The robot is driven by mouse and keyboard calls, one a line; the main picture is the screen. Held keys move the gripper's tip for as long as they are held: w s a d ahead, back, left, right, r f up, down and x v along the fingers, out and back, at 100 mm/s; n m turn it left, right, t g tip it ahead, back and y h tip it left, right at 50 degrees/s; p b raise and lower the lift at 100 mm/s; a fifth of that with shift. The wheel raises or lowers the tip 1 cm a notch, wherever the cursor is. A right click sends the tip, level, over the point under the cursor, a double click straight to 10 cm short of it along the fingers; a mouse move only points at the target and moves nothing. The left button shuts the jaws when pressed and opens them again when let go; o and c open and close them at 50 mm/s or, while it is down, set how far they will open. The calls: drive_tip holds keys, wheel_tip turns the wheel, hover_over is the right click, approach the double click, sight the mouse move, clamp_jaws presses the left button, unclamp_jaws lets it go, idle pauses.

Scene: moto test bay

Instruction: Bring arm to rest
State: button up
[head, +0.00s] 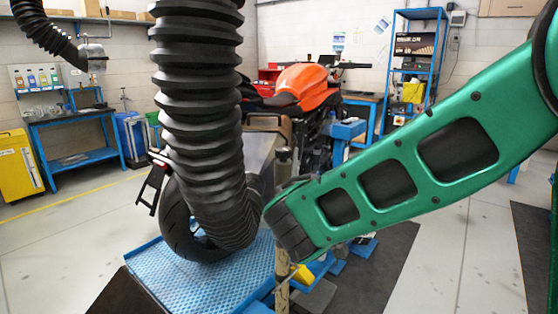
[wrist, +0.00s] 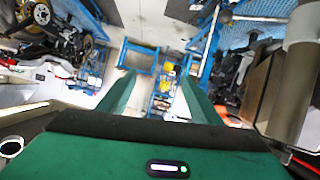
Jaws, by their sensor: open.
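My green arm (head: 400,175) reaches in from the right edge of the head view, sloping down to the left. Its dark end lies in front of the motorcycle stand, close to a big black ribbed hose (head: 200,110); I cannot tell whether they touch. My gripper is not clearly seen in the head view. In the wrist view my gripper (wrist: 160,85) shows two green fingers spread apart with nothing between them. Blue racks and pale floor show beyond the fingertips.
An orange motorcycle (head: 305,85) stands on a blue ramp (head: 190,285), partly hidden by the hose. A tan post (head: 283,260) rises beside my arm's end. A blue shelf rack (head: 415,60) and a yellow cabinet (head: 18,165) stand farther back.

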drive_tip(key=s+d+f+m+g+y, duration=0.1)
drive_tip(key=s+d+f+g, duration=0.25)
drive_tip(key=s+d, duration=0.4)
drive_tip(key=s+d+f+m+g+y, duration=0.1)
drive_tip(key=s+d+f+g, duration=0.25)
drive_tip(key=d, duration=0.75)
drive_tip(key=s+f+g+y, duration=0.1)
drive_tip(key=s+y, duration=0.2)
drive_tip(key=s, duration=0.7)
drive_tip(key=s+d+f+n+g+y, duration=0.1)
drive_tip(key=s+g+y, duration=0.1)
drive_tip(key=s, duration=0.9)
drive_tip(key=shift+s+y, duration=0.25)
drive_tip(key=shift+y, duration=0.45)
drive_tip(key=shift+d, duration=0.1)
drive_tip(key=shift+w+f+g, duration=0.2)
drive_tip(key=shift+w+g, duration=0.1)
drive_tip(key=shift+w, duration=0.35)
